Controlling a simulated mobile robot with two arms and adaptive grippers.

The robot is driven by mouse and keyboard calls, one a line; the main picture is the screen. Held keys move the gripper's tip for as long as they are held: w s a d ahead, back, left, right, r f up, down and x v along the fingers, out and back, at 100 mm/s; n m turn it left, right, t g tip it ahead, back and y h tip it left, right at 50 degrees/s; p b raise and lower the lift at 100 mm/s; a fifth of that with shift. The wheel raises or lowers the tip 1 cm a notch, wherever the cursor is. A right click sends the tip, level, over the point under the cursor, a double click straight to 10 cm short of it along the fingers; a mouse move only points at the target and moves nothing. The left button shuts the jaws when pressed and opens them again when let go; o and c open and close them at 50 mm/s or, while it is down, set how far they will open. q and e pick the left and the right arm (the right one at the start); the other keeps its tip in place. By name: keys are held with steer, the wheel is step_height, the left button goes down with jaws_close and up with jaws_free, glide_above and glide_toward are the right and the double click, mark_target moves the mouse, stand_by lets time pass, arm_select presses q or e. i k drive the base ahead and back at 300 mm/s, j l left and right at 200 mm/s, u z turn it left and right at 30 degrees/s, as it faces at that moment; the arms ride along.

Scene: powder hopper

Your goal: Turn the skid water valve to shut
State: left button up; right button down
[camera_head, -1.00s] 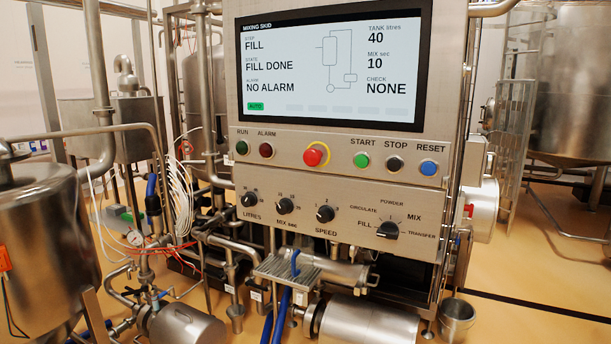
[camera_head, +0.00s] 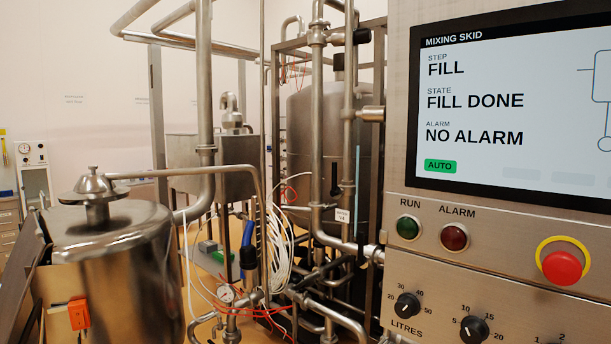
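The mixing skid's control panel (camera_head: 400,215) fills the right side of the head view. Its screen (camera_head: 500,110) reads FILL, FILL DONE and NO ALARM. Left of the panel are upright steel pipes. A small white tag (camera_head: 342,215) hangs there; its print is too small to read surely. A dark upright handle-like part (camera_head: 335,178) is just above the tag. I cannot tell for sure whether it is the water valve's handle, or its setting. Neither of my grippers is in view.
A steel vessel (camera_head: 120,270) with a domed lid stands at front left. White hoses (camera_head: 278,240) and red lines hang between it and the pipes. A larger tank (camera_head: 310,130) is behind the pipe frame.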

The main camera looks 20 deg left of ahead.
mark_target(334, 192)
steer(key=i+j+u, duration=0.1)
steer(key=i+j, duration=0.35)
steer(key=i+j+u, duration=0.1)
steer(key=i+j, duration=0.35)
steer(key=i, duration=0.2)
